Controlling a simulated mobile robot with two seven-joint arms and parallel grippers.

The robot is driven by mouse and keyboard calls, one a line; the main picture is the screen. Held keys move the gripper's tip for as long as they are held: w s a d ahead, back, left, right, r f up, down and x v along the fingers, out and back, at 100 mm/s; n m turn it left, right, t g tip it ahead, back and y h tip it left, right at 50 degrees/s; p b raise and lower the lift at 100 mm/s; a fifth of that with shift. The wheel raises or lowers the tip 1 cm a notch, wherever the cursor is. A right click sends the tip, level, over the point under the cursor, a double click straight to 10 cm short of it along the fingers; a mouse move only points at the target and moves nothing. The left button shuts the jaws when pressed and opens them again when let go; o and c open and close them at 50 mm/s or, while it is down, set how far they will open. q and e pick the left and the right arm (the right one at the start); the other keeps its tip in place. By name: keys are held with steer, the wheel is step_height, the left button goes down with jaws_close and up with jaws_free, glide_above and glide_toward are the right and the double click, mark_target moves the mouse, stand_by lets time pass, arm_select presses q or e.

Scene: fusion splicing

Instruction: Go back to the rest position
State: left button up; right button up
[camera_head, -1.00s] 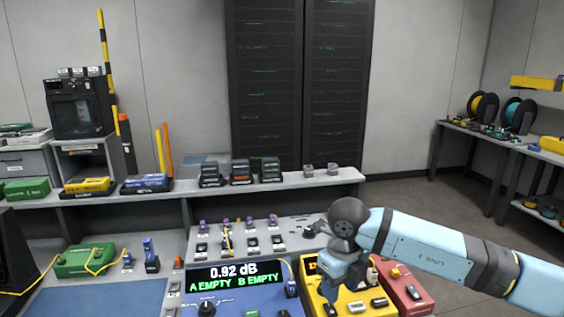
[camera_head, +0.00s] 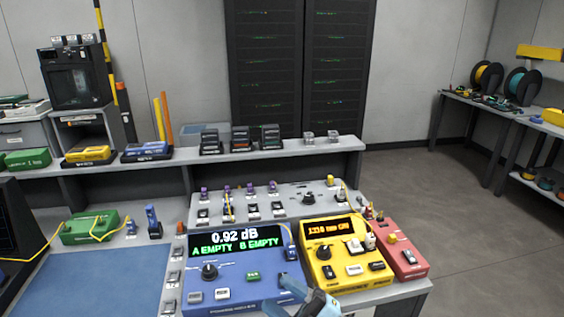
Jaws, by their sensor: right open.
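My right gripper (camera_head: 280,295) is at the bottom edge of the head view, in front of the blue meter (camera_head: 197,249). Its light blue fingers stand apart with nothing seen between them, and it overlaps the lower right corner of the meter's face. Most of my right arm is out of the frame below. The blue meter's screen reads 0.92 dB, A EMPTY, B EMPTY. My left gripper is not in view.
A yellow device (camera_head: 316,274) and a red device (camera_head: 411,271) stand right of the meter. A green box (camera_head: 88,229) with a yellow cable and a blue mat (camera_head: 85,285) are at left. A grey shelf (camera_head: 300,152) runs behind. The floor at right is clear.

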steer(key=s+d+f+m+t+h, duration=0.2)
steer(key=s+d+f+m+h, duration=0.1)
steer(key=d+f+m+h, duration=0.55)
steer(key=s+d+f+m+t+h, duration=0.2)
steer(key=d+f+m+h, duration=0.45)
steer(key=f+m, duration=0.4)
steer(key=s+d+f+m+g+h, duration=0.2)
steer(key=s+d+f+g, duration=0.1)
steer(key=s+f, duration=0.45)
arm_select(q)
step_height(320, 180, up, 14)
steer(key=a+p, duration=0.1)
steer(key=p, duration=1.6)
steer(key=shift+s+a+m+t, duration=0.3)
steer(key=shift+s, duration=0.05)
arm_select(e)
step_height(320, 180, up, 14)
steer(key=s+d, duration=0.1)
steer(key=s, duration=0.1)
steer(key=shift+s+d+h, duration=0.15)
steer(key=shift+d+h, duration=0.15)
